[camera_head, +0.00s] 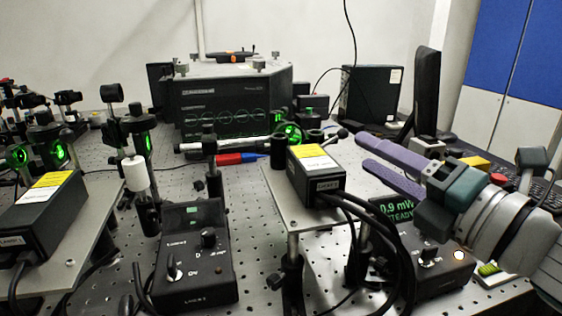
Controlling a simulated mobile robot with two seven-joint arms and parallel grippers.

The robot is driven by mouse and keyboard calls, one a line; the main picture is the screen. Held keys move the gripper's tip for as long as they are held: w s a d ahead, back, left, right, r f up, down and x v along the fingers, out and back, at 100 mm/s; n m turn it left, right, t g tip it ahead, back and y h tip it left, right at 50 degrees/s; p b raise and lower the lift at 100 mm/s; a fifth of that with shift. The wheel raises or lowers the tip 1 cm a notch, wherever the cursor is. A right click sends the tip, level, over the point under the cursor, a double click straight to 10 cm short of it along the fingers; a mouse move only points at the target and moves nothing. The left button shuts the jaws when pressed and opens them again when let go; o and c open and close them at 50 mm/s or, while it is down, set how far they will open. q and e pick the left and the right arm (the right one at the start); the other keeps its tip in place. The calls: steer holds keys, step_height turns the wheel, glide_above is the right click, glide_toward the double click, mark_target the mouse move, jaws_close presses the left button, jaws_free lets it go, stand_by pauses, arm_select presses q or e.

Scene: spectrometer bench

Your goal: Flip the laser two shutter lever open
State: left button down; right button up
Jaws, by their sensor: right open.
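The laser two head (322,168), a black box with a yellow and white label on top, stands on a raised metal plate (283,205) right of centre. A short lever with a dark ball knob (342,132) sticks out to the right at its far end; it looks like the shutter lever. My right gripper (362,152) comes in from the right with its two purple fingers apart and empty. Its upper fingertip appears just right of the knob; whether they touch I cannot tell. My left gripper is not in view.
A laser one head (40,205) is at the left, with a control box (195,255) between. Another control box (440,255) with a green "0.9 mW" readout sits below my right gripper. Black cables (385,225) hang in front of laser two. A large spectrometer (230,100) stands behind.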

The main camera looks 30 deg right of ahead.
steer(key=s, duration=0.4)
steer(key=shift+s+d+f+b, duration=0.15)
steer(key=shift+s+b, duration=0.15)
steer(key=shift+s, duration=0.1)
